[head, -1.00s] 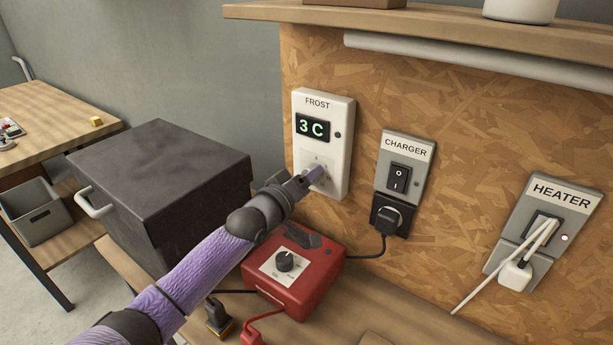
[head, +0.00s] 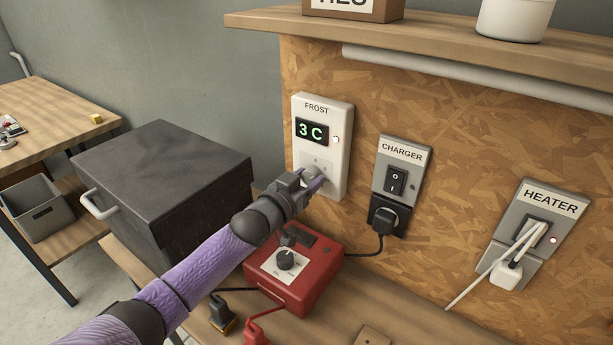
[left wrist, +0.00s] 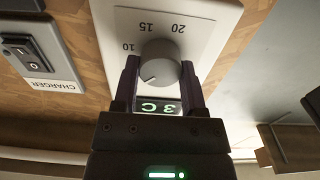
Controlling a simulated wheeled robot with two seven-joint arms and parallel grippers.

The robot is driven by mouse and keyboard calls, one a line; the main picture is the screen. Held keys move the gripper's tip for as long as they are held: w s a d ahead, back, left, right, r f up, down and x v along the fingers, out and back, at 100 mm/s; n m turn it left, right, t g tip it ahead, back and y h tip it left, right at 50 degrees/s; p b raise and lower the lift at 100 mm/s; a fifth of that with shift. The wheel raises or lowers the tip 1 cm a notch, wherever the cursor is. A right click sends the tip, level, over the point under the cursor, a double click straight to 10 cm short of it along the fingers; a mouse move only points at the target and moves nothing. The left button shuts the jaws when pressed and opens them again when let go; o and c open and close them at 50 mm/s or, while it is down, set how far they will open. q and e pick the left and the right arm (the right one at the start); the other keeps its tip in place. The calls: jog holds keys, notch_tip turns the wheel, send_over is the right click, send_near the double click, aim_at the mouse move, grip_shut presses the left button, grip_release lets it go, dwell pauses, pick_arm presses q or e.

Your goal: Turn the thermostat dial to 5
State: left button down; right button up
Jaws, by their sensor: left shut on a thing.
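The thermostat (head: 343,115) is a white wall box labelled FROST, with a green display (head: 311,131) reading 3 C. A small white lamp (head: 335,140) beside the display is lit. My left gripper (head: 318,180) is at the dial on the lower part of the box. In the left wrist view, upside down, the round grey dial (left wrist: 159,63) sits between the two fingers, which are shut on its sides. The numbers 10, 15 and 20 show; the 5 is hidden. My right gripper is out of view.
A CHARGER switch (head: 397,180) and plug (head: 384,220) are right of the thermostat. A HEATER switch (head: 543,224) is farther right. A red box (head: 294,290) stands on the bench below my arm. A black chest (head: 165,185) is at left; a shelf (head: 440,44) runs above.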

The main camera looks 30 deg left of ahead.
pick_arm(q)
jog(key=shift+f+m, duration=0.1)
jog(key=shift+m, duration=0.4)
jog(key=shift+c, duration=0.7)
grip_release()
jog(key=shift+s, duration=0.1)
jog(key=shift+s+p, duration=0.35)
jog(key=shift+s, duration=0.05)
jog(key=s+a+p, duration=0.1)
jog(key=s, duration=0.8)
jog(key=shift+a+p, duration=0.2)
jog(key=shift+p, duration=0.15)
